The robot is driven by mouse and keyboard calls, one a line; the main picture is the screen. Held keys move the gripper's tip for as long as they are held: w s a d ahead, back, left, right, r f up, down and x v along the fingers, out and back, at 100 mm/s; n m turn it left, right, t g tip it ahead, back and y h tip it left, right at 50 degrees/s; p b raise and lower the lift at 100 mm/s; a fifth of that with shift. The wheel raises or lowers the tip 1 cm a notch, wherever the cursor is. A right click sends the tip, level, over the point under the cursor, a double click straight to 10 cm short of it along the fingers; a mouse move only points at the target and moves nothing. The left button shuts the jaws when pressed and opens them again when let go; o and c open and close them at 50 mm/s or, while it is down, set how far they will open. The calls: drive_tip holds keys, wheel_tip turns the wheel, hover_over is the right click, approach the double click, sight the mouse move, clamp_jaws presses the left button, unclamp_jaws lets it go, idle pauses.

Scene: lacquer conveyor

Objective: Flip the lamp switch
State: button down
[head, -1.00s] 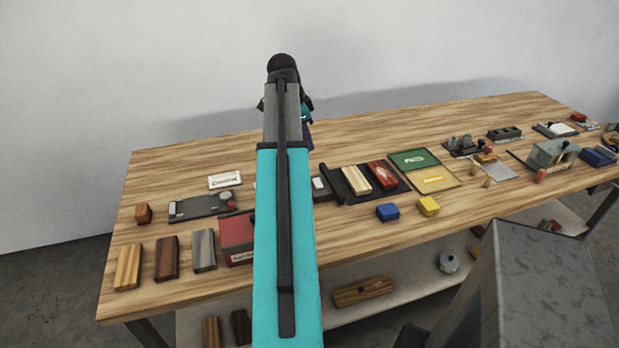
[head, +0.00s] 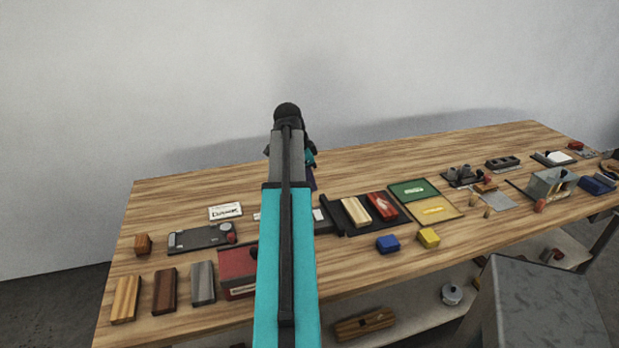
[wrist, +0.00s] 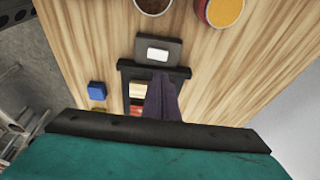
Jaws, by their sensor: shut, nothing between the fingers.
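A dark block with a white face (wrist: 158,53) lies near the top middle of the wrist view, just beyond my gripper tips; it may be the lamp switch, but I cannot tell for sure. In the head view a small dark piece with a light face (head: 320,215) shows beside my arm, partly hidden by it. My gripper (wrist: 161,78) shows as dark purple fingers, shut and empty, over a black tray edge. In the head view my gripper (head: 309,180) is mostly hidden behind my arm. I cannot tell whether the tips touch anything.
A black tray (head: 340,222) holds a pale block and a red block. A dark panel with a red knob (head: 203,237) lies left. Green (head: 412,190) and yellow (head: 435,210) mats lie right. Two round containers (wrist: 219,10) stand at the wrist view's top. Bare wood lies behind.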

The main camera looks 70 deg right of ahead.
drive_tip(key=p, duration=0.1)
hover_over(318, 212)
drive_tip(key=a, duration=0.1)
drive_tip(key=f, duration=0.6)
drive_tip(key=shift+w+a, duration=0.1)
drive_tip(key=shift+w, duration=0.1)
drive_tip(key=shift+w+d+f+p, duration=0.1)
drive_tip(key=shift+f+p, duration=0.35)
drive_tip(key=shift+f, duration=0.55)
drive_tip(key=shift+w+d+f+p, duration=0.1)
drive_tip(key=shift+f+p, duration=0.3)
drive_tip(key=shift+f, duration=0.55)
